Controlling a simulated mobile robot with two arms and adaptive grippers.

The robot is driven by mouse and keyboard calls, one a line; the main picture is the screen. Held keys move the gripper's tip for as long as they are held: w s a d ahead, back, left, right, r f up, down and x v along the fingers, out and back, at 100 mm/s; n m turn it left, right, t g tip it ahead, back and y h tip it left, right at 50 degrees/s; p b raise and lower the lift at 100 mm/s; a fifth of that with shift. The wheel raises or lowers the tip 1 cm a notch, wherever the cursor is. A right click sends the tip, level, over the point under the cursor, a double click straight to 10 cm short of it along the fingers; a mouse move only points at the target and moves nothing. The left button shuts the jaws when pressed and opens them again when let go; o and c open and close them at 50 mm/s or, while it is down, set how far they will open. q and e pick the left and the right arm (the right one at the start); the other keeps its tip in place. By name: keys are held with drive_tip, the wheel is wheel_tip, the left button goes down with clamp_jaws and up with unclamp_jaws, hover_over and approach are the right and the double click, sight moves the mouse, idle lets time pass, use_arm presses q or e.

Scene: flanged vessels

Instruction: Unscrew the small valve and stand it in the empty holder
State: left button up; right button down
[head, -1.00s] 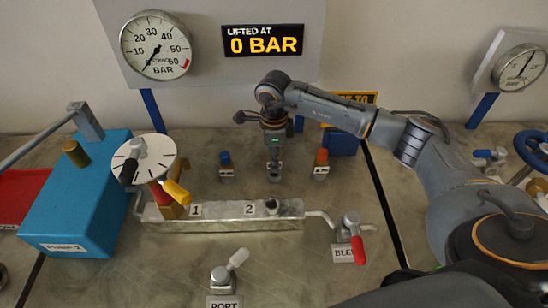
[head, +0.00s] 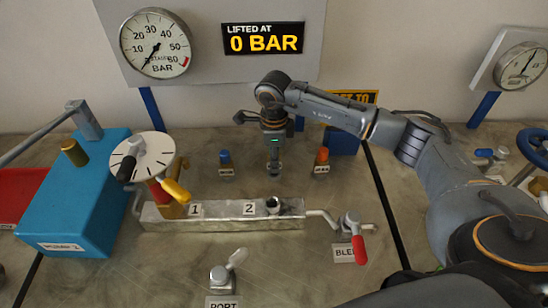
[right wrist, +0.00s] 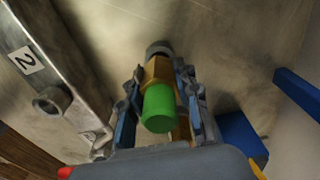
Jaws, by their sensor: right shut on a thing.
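The small valve, with a green cap and brass body (right wrist: 158,105), is between the fingers of my right gripper (right wrist: 160,115) in the right wrist view. My right gripper (head: 274,160) is shut on it and points down. A grey ring-like holder (right wrist: 158,48) is at the valve's far end, in line with it. I cannot tell how deep the valve sits in it. In the head view the gripper hides most of the valve and holder, between the blue-capped valve (head: 225,158) and orange-capped valve (head: 322,158). My left gripper is not in view.
The metal manifold (head: 225,224) is in front, with an open port (head: 272,205) beside label 2. A red-handled bleed valve (head: 352,232) stands at its right. The blue pump (head: 85,205) and round dial (head: 143,157) are left. The display (head: 263,39) reads 0 BAR.

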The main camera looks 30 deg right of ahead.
drive_tip(key=shift+f+b, duration=0.8)
drive_tip(key=shift+f, duration=0.3)
drive_tip(key=c, duration=0.9)
unclamp_jaws()
drive_tip(key=shift+r, duration=0.1)
wheel_tip(320, 180, up, 12)
